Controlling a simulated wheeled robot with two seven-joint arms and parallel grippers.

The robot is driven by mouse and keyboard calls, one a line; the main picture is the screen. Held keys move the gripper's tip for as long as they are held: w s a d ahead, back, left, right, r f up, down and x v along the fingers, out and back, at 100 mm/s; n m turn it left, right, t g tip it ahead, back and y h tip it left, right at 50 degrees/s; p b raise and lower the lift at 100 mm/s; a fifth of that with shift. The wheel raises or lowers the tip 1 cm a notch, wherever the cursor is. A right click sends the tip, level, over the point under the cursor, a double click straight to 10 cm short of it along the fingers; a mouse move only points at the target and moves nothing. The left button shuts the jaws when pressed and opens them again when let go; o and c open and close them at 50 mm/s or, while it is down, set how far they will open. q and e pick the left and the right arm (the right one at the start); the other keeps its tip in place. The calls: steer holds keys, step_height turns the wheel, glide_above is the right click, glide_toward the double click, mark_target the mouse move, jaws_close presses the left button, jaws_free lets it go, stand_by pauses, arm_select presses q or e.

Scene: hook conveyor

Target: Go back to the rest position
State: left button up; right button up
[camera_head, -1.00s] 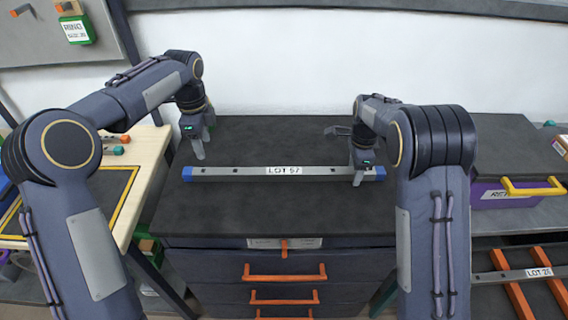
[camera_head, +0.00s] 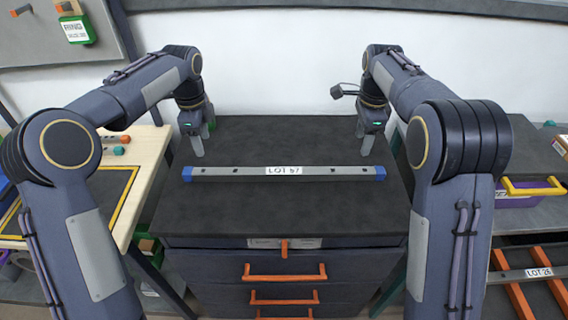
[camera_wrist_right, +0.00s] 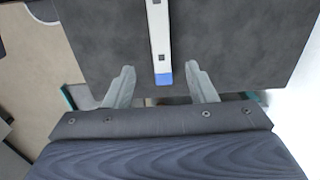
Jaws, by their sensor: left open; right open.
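My left gripper (camera_head: 197,147) is open and empty above the left rear part of the dark cabinet top, behind the left end of the bar. My right gripper (camera_head: 364,145) is open and empty, raised behind the bar's right end. In the right wrist view its two fingers (camera_wrist_right: 160,88) stand apart, with the bar's blue end showing between and beyond them. The grey bar (camera_head: 230,173) has blue end caps, dark holes and a "LOT 57" label. It lies flat across the cabinet top and neither gripper holds it.
The dark cabinet top (camera_head: 280,215) is otherwise clear. Orange drawer handles (camera_head: 285,271) stick out at its front. A wooden table (camera_head: 146,160) stands at the left. At the right are a purple bin with a yellow handle (camera_head: 533,186) and a rack with another bar (camera_head: 515,275). A white wall is behind.

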stand_by(0.4)
